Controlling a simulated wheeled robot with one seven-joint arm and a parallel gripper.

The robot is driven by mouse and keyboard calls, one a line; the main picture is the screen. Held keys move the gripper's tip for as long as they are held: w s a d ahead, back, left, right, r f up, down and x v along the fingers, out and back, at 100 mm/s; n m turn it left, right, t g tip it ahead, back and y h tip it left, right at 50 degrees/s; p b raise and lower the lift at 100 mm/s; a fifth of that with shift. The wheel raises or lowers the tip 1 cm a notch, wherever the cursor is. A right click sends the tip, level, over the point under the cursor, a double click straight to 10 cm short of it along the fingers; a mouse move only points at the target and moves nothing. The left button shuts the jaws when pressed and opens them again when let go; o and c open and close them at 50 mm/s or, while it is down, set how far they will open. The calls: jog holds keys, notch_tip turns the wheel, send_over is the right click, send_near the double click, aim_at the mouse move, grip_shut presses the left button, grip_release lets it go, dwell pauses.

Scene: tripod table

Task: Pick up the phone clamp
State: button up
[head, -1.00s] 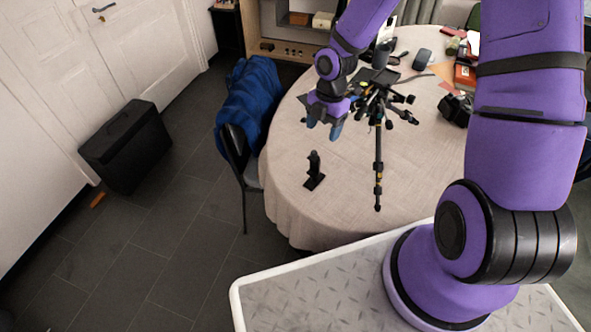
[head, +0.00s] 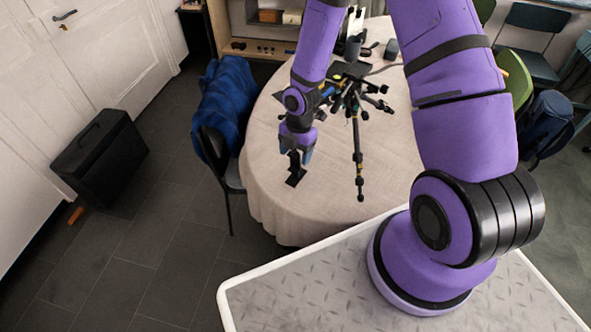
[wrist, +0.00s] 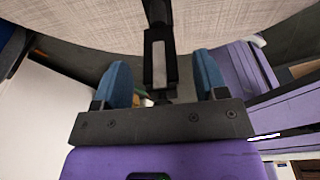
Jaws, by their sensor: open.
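The phone clamp (head: 296,177) is a small black upright piece on a flat black base, standing near the left front edge of the round table (head: 262,190). Its upper part is partly hidden by my gripper (head: 298,155) in the head view. In the wrist view, the clamp (wrist: 158,55) lies between the two blue fingers of my gripper (wrist: 163,82), with a visible gap on each side. My gripper is open.
A black tripod (head: 357,150) stands on the table just right of my gripper, one leg reaching toward the front. A chair with a blue jacket (head: 224,100) is at the table's left. A black case (head: 98,155) stands on the floor farther left.

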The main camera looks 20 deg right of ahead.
jog(key=shift+f, duration=0.55)
grip_shut()
jog(key=shift+r, duration=0.15)
